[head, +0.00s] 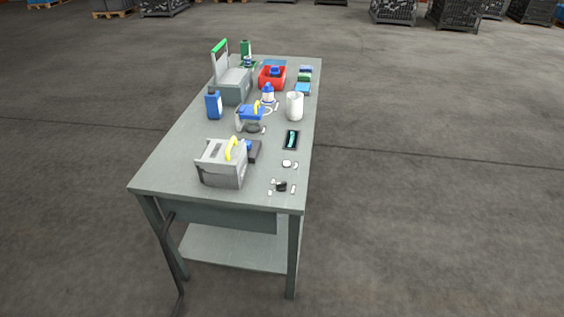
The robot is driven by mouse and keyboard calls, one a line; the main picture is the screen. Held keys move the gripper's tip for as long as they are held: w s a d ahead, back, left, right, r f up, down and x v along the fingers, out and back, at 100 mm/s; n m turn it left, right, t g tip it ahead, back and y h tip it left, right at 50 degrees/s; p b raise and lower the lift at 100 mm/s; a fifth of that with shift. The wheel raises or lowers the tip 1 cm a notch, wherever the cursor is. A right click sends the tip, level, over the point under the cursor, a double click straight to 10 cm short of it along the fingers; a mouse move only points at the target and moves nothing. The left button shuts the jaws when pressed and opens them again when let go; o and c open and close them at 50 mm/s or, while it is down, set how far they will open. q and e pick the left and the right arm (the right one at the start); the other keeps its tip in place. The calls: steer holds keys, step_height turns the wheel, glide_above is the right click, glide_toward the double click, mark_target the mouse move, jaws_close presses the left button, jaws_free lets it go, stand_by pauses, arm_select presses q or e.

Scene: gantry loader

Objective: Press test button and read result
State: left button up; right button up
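No part clearly readable as a test button or a result display shows at this size. A grey box-shaped device (222,165) with a yellow handle stands near the front of the grey table (170,178). A small dark unit (255,152) with a blue part is beside it, partly hidden. A flat black item (292,140) with a teal middle lies at the right edge; I cannot tell whether it is a screen. A larger grey device (233,86) with a raised green-edged lid stands farther back. Neither gripper is in view.
A blue bottle (214,105), white cup (294,106), red bin (272,77) and blue-and-yellow item (251,112) crowd the tabletop. Small loose parts (282,186) lie at the front right. Open floor (430,190) surrounds the table; dark crates (393,10) stand far back.

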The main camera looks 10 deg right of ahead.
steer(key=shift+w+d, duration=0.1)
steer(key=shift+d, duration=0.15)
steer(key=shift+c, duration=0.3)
